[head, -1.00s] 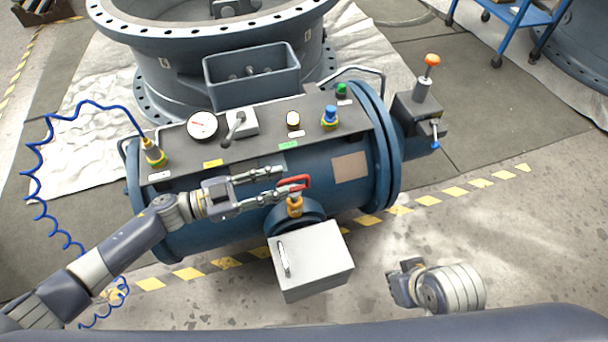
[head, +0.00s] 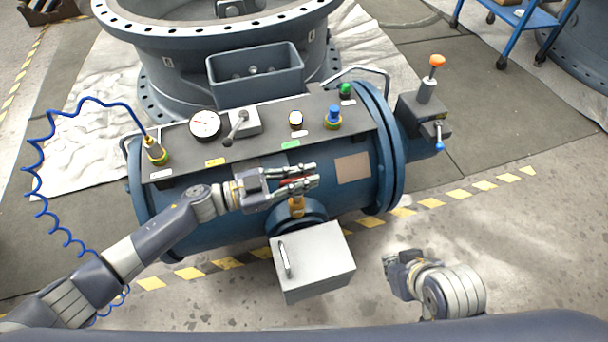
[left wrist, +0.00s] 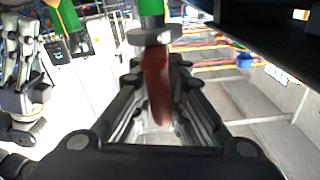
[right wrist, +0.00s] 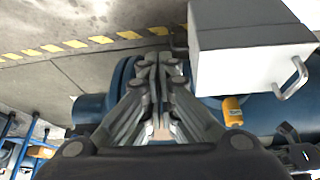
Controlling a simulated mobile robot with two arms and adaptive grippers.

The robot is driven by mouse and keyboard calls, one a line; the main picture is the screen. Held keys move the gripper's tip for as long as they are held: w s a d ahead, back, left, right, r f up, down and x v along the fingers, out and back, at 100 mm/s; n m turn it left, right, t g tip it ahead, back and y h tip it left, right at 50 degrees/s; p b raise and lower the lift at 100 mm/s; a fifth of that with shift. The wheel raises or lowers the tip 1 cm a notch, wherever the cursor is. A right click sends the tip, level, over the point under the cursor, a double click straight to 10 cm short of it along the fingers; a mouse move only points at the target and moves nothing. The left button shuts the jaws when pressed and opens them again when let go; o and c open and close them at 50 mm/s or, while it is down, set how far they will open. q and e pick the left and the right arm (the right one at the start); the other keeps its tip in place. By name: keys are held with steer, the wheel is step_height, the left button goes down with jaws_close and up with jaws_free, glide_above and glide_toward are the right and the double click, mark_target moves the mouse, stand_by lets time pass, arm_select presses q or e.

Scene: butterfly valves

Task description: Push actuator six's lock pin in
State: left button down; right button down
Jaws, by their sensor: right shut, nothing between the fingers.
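The actuator is a blue horizontal cylinder (head: 230,210) with a dark top panel. An orange-knobbed pin (head: 436,62) stands upright on a grey block at its right end; I take it for the lock pin. A lever with a blue ball (head: 439,146) hangs beside that block. My left gripper (head: 312,175) is at the red handle of the yellow valve (head: 297,206). In the left wrist view the red handle (left wrist: 156,85) lies between the fingers, with gaps at its sides. My right gripper (head: 390,272) is shut and empty, low at the right, away from the pin.
A grey box with a handle (head: 313,262) sticks out in front of the cylinder. A gauge (head: 205,125), a lever and coloured fittings stand on the panel. A coiled blue hose (head: 35,170) hangs at the left. A large flanged valve body (head: 180,70) stands behind.

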arm_select(q)
steer(key=shift+w, duration=0.15)
